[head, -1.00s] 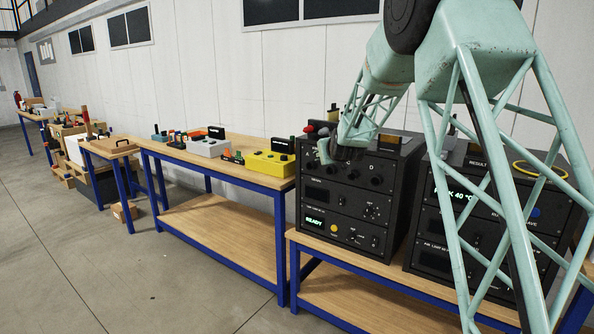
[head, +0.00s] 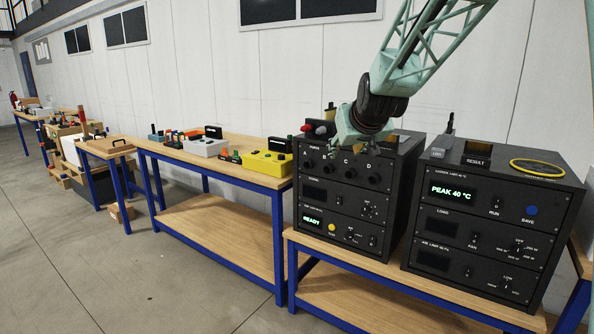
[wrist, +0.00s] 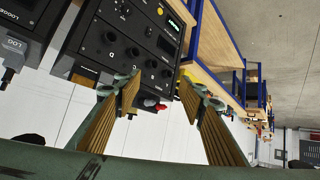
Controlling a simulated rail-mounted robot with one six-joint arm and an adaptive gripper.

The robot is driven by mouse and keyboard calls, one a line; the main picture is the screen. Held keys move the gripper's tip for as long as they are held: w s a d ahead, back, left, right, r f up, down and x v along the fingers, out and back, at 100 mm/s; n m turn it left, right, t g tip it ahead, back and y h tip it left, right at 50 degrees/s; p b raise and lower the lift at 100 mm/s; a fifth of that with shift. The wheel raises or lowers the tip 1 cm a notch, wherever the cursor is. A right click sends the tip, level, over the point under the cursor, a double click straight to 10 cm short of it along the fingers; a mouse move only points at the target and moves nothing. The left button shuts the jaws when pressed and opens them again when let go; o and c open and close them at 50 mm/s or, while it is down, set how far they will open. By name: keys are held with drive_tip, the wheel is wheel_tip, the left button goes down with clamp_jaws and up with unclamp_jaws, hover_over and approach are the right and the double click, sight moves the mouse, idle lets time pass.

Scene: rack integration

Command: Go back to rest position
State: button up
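My gripper (wrist: 160,103) shows in the wrist view with its two ribbed fingers spread apart and nothing between them. In the head view my gripper (head: 352,122) is in front of the upper part of the left black rack (head: 345,196), close to its top panel with the knobs. I cannot tell from the head view whether it touches the rack. My arm reaches down to it from the upper right. The left rack also shows in the wrist view (wrist: 120,45), turned by the camera's tilt.
The right black rack (head: 478,238) shows "PEAK 40 °C", with a yellow ring (head: 537,168) on top. The left rack shows "READY". A yellow box (head: 268,165) and a grey box (head: 205,147) stand on the wooden bench (head: 150,149) to the left. The floor (head: 60,230) in front is clear.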

drive_tip(key=s+d+f+g, duration=0.2)
drive_tip(key=s, duration=1.9)
drive_tip(key=s+d+f+m+g+b, duration=0.1)
drive_tip(key=s+d+f+g, duration=0.1)
drive_tip(key=s, duration=1.9)
drive_tip(key=s+d+f+m+g+h, duration=0.1)
drive_tip(key=s+d+f+g, duration=0.1)
drive_tip(key=s, duration=2)
drive_tip(key=shift+d+f+g, duration=0.3)
drive_tip(key=shift+f+g, duration=0.15)
drive_tip(key=shift+g, duration=0.05)
